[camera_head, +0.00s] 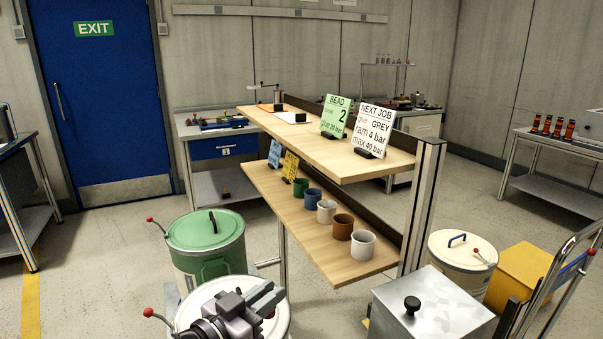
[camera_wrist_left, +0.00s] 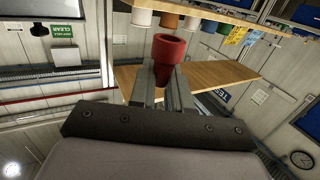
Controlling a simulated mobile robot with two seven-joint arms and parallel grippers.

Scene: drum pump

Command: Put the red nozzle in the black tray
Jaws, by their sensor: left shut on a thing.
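In the left wrist view, the red nozzle (camera_wrist_left: 168,50) is clamped between the two fingers of my left gripper (camera_wrist_left: 162,82), its wide round end sticking out past the fingertips. In the head view, my left gripper (camera_head: 266,298) is at the bottom, over the pale drum (camera_head: 190,318) and to the left of the lower shelf. The nozzle is mostly hidden there. I cannot clearly make out a black tray; small dark items (camera_head: 300,118) stand at the far left end of the upper shelf. My right gripper is not in view.
A two-level wooden shelf (camera_head: 330,150) carries sign cards on top. The lower shelf (camera_head: 350,270) holds several coloured cups (camera_head: 326,211). A green drum (camera_head: 205,230) stands left, a metal box (camera_head: 430,305) and a cream drum (camera_head: 462,250) right. A workbench (camera_head: 215,130) stands behind.

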